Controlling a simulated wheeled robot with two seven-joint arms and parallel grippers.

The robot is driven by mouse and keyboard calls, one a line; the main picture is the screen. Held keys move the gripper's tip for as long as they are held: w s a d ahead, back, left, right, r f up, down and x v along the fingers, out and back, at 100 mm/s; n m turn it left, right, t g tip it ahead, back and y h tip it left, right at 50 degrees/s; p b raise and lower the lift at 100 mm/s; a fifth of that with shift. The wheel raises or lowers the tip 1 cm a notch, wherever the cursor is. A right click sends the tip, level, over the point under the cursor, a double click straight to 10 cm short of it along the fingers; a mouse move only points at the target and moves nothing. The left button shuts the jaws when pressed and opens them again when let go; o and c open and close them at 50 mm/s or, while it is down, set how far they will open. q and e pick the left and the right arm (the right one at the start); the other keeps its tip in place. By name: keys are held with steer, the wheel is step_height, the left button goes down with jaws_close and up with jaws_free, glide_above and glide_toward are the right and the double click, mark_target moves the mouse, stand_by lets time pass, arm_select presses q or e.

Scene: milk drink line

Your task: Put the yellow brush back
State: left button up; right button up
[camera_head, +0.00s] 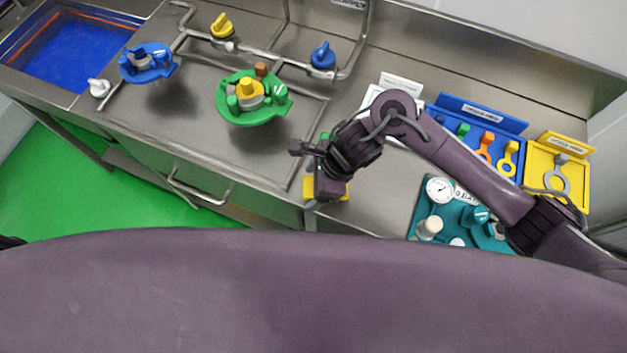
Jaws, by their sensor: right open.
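A yellow piece (309,188), likely the yellow brush, shows at the front edge of the steel counter. It is partly hidden by my right gripper (315,167). That gripper is open, with its fingers just above or around the yellow piece; I cannot tell if they touch it. A bit of green shows beside the gripper. My left gripper is not in view.
A blue holder (508,122) with coloured tools and a yellow tray (586,161) stand at the right. A teal tray (420,212) with a gauge lies in front. A green valve unit (246,116) and a blue one (133,73) stand on the left.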

steer(key=v, duration=1.2)
steer(key=shift+p, duration=0.4)
steer(key=shift+r, duration=0.1)
